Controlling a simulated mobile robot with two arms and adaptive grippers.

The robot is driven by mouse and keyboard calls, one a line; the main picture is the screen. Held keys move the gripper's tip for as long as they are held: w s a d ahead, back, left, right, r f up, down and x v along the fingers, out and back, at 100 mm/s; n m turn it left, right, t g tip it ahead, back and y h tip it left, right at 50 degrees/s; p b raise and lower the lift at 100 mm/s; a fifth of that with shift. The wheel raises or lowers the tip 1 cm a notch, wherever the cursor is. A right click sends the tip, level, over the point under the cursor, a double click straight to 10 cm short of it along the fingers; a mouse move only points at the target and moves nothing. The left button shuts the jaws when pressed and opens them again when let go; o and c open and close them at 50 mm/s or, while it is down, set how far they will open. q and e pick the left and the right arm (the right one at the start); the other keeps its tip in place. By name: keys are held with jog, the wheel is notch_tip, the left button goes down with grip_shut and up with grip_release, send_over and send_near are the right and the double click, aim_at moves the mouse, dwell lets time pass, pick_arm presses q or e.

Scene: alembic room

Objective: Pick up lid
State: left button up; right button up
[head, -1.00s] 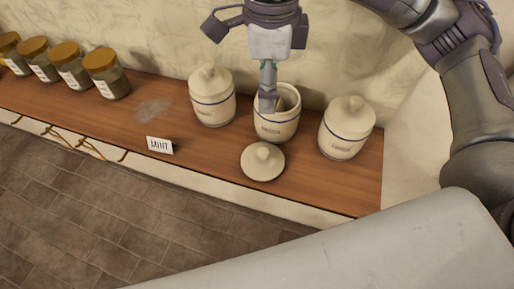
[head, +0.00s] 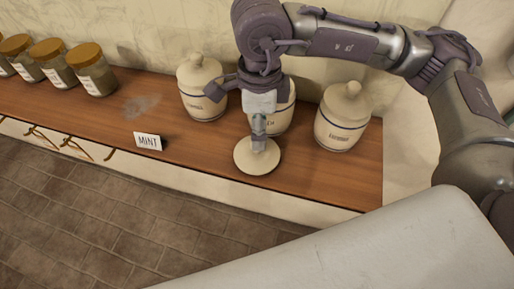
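The round cream lid (head: 247,164) lies on the wooden shelf in front of the middle jar (head: 283,115). My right gripper (head: 259,147) points down at the lid, with its fingertips at the knob, which they mostly hide. I cannot tell whether the fingers are closed around the knob. The lid appears flat on the shelf. The middle cream jar is partly hidden behind the gripper, and its top is covered from view. My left gripper is not in view.
Lidded cream jars stand on the left (head: 202,92) and right (head: 342,120) of the middle one. A "MINT" card (head: 148,141) stands near the shelf's front edge (head: 210,169). Several glass jars with yellow-brown lids (head: 91,72) stand at far left.

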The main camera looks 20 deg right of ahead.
jog(key=shift+f, duration=0.5)
notch_tip(320, 180, down, 4)
jog(key=p, duration=0.3)
jog(key=shift+w+f, duration=0.15)
jog(key=shift+f, duration=0.3)
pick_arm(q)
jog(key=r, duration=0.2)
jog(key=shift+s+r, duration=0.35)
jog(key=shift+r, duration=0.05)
pick_arm(e)
jog(key=shift+a, duration=0.1)
grip_shut()
